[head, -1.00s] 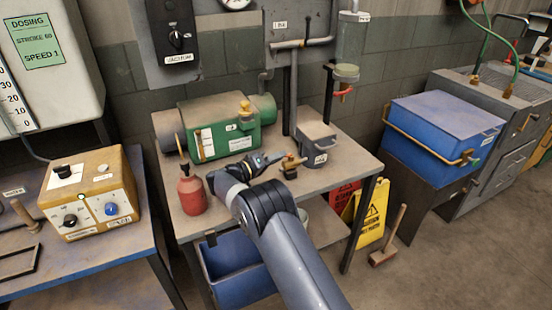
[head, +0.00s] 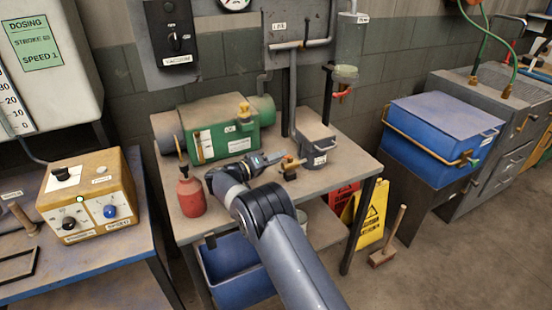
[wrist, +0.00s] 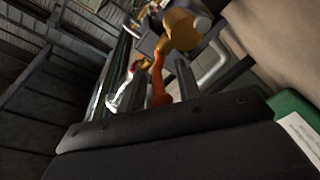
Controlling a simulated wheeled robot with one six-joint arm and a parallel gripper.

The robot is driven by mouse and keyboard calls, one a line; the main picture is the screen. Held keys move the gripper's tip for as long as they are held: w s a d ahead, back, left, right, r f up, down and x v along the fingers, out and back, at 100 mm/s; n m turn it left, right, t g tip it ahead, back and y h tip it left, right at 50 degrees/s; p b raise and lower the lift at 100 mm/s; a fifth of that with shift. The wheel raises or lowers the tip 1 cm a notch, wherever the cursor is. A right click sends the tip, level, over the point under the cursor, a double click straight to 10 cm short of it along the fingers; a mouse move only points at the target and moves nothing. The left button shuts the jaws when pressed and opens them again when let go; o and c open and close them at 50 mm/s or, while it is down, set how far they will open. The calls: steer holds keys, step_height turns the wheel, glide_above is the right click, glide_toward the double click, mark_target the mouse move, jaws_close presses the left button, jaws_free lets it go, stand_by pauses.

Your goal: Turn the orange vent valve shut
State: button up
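The vent valve, with a brass body and an orange lever (head: 291,165), stands on the middle workbench in front of the grey pot (head: 316,145). My gripper (head: 279,157) is just left of the valve, low over the bench. In the wrist view the two dark fingers of my gripper (wrist: 160,88) are apart. The orange lever (wrist: 158,84) shows between them, with the brass part (wrist: 181,32) beyond the tips. I see gaps beside the lever, but cannot tell whether a finger touches it. The lever's lower end is hidden by the gripper body.
A green tank (head: 224,137) with a brass fitting lies behind my gripper. A red bottle (head: 190,194) stands at the bench's left. A blue bin (head: 240,272) is below. A dosing control box (head: 92,192) stands on the left table.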

step_height(320, 180, up, 10)
stand_by(0.5)
